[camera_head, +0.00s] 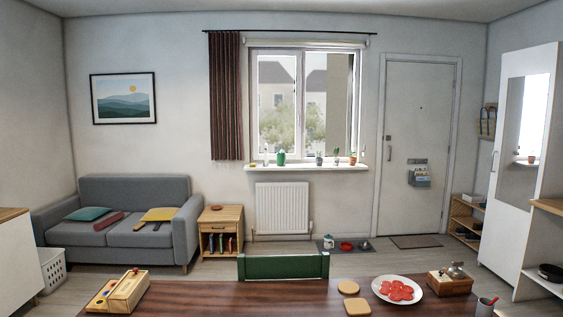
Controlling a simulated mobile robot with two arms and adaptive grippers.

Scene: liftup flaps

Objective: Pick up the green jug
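A small green vessel (281,157), which looks like the green jug, stands upright on the white windowsill (305,168), left of the window's middle. It is too small in the head view to make out its handle or spout. Neither of my grippers shows in the head view, and nothing is seen touching the vessel.
Potted plants (319,158) share the sill. Below it are a radiator (282,208) and a green chair back (283,267). A dark wooden table (230,299) crosses the front, bearing a plate (378,290). A sofa (125,235) and side table (221,212) stand left.

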